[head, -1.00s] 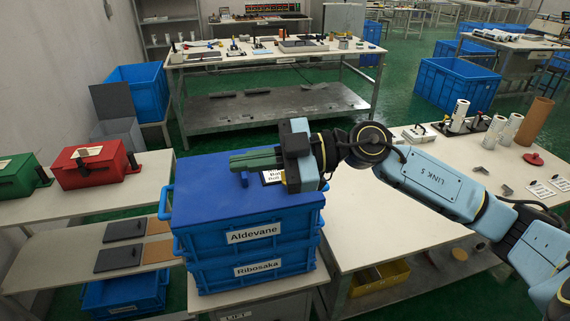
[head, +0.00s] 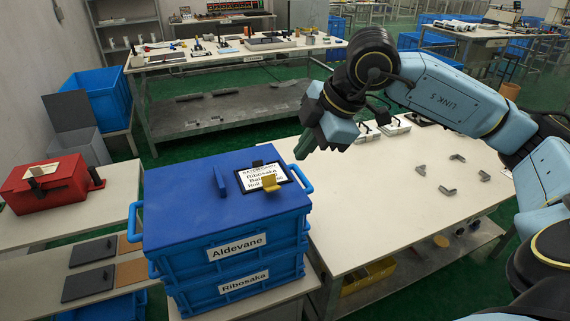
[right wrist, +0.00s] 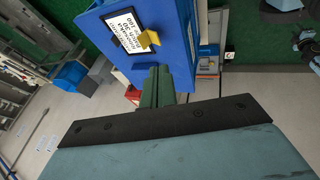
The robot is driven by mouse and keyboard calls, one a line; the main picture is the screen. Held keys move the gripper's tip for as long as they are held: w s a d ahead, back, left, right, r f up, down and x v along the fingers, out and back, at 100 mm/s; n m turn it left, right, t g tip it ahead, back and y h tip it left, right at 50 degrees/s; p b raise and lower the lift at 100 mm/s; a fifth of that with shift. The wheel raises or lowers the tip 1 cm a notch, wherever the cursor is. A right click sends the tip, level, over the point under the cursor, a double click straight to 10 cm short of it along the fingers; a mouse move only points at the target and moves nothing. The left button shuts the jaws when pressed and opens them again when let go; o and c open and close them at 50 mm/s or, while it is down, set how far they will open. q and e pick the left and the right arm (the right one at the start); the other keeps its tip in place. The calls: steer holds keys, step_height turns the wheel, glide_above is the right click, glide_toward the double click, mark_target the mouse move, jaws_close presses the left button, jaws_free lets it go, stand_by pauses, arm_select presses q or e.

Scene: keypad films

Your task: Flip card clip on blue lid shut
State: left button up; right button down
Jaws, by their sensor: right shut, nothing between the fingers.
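The blue lid (head: 195,206) lies on the upper blue crate labelled Aldevane (head: 230,247). A white printed card (head: 256,175) lies in a dark frame at the lid's right side. The card (right wrist: 128,25) and clip (right wrist: 121,41) also show in the right wrist view. My right gripper (head: 303,150) is shut and empty, right of the lid and apart from it. Its green fingers fill the middle of the right wrist view (right wrist: 155,84). My left gripper is out of view.
A second crate labelled Ribosaka (head: 245,286) is underneath. A white table (head: 380,205) with small grey brackets is at right. A red box (head: 45,185) stands at left.

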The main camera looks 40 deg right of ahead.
glide_toward(269, 184)
steer(key=a+f, duration=0.1)
steer(key=s+a+f, duration=0.1)
steer(key=f, duration=0.1)
steer(key=shift+a+f, duration=0.2)
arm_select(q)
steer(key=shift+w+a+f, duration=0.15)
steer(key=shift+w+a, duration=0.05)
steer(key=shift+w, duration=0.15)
arm_select(e)
steer(key=shift+w+d+f, duration=0.15)
steer(key=shift+w+f, duration=0.1)
steer(key=shift+w, duration=0.3)
steer(key=shift+w+d+f, duration=0.15)
steer(key=shift+w+f, duration=0.15)
steer(key=shift+w, duration=0.25)
steer(key=shift+w+d+f, duration=0.2)
steer(key=shift+w+f, duration=0.05)
steer(key=shift+w, duration=0.25)
